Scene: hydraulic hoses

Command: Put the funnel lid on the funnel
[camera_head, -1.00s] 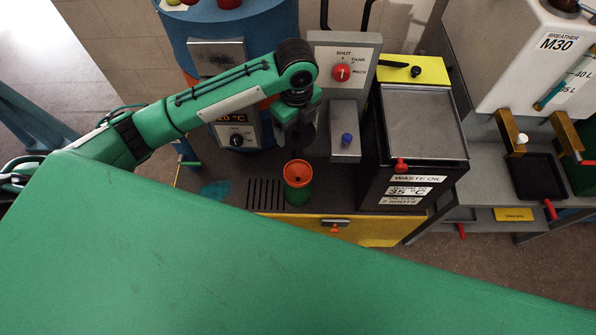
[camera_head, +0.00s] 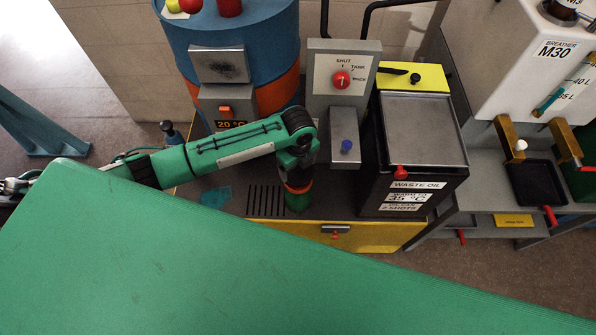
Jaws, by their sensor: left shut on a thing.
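The funnel (camera_head: 297,187) shows as a thin orange band on top of a green cup-like body (camera_head: 298,201). It stands upright on the grey bench top, right of the slotted grate. My left gripper (camera_head: 298,178) points down directly over it and covers most of its mouth. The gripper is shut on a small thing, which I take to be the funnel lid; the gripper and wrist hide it. I cannot tell whether it touches the funnel. My right gripper is not in view.
The black waste oil box (camera_head: 424,130) is to the right. A blue and orange drum (camera_head: 240,30) is behind my left arm. The grate (camera_head: 266,200) is left.

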